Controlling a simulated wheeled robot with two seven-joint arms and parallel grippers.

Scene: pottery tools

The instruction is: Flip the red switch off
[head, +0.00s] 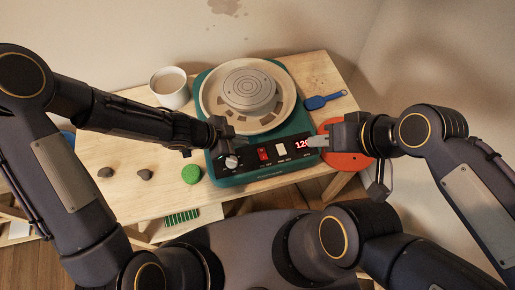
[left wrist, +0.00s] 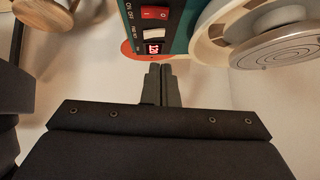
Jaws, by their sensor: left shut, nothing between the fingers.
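The red switch (head: 263,153) sits on the dark front panel of the teal pottery wheel (head: 225,178), left of a white switch (head: 281,149) and a lit red display. In the left wrist view the red switch (left wrist: 155,13) is at the top, beside ON and OFF lettering; I cannot tell which way it is tipped. My left gripper (head: 231,158) is over the panel's left end, left of the red switch. Its shut, empty fingers show in the left wrist view (left wrist: 162,70). My right gripper (head: 316,142) is at the panel's right end; its finger gap is unclear.
A grey disc sits in the wheel's cream basin (head: 208,100). A white cup (head: 170,88) stands at the back left. A green round thing (head: 191,174) and two dark lumps lie on the wooden table (head: 125,190). A blue tool (head: 322,101) and an orange-red disc (head: 345,162) are right.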

